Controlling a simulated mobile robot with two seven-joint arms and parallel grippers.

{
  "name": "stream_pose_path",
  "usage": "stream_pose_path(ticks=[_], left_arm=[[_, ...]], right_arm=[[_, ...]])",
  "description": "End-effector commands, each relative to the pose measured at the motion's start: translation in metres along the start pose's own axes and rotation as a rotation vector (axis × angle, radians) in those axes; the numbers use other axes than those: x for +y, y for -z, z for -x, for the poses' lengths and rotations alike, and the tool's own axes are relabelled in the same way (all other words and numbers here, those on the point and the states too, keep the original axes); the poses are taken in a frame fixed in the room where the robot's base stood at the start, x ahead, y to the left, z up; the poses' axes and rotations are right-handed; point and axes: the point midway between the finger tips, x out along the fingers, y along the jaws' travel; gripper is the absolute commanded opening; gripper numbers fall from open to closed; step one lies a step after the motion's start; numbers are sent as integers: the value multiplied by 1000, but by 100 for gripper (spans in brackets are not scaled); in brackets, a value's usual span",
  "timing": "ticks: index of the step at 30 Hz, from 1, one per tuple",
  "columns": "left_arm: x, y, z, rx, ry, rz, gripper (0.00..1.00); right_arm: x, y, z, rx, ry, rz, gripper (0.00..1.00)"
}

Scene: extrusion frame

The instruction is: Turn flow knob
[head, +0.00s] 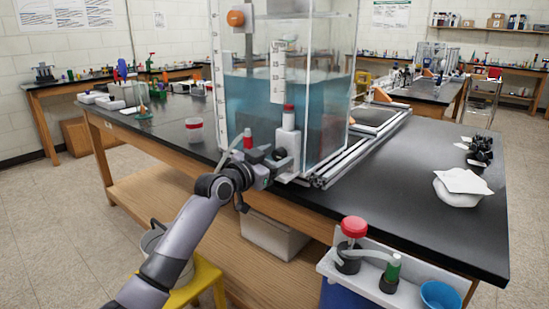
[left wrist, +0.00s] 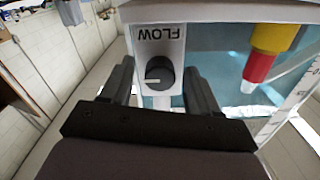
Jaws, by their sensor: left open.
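The flow knob (left wrist: 159,73) is black and round with a pale pointer line, on a white panel marked FLOW (left wrist: 160,34), which reads upside down in the left wrist view. In the head view, the white flow unit (head: 288,143) with a red top stands at the near side of a clear water tank (head: 318,110). My left gripper (head: 268,158) is at the front of this unit. In the left wrist view, its open fingers (left wrist: 158,80) are on either side of the knob, with gaps visible. Contact with the panel cannot be told. My right gripper is not in view.
The tank stands on metal rails (head: 350,155) on a black-topped bench (head: 400,185). A yellow and red nozzle (left wrist: 262,55) is right of the panel. A yellow stool (head: 200,285) is below my left arm.

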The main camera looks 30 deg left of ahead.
Motion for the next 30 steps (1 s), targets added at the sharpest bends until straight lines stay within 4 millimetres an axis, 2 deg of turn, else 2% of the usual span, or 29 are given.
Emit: stream_pose_path(ticks=[7, 12, 22, 30], left_arm=[[0, 0, 0, 0, 0, 0, 61], [0, 0, 0, 0, 0, 0, 6], [0, 1, 0, -1, 0, 29, 5], [0, 2, -1, -2, 0, 177, 5]], right_arm=[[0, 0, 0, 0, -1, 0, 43], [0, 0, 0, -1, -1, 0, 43], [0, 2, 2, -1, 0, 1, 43], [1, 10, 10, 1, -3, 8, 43]])
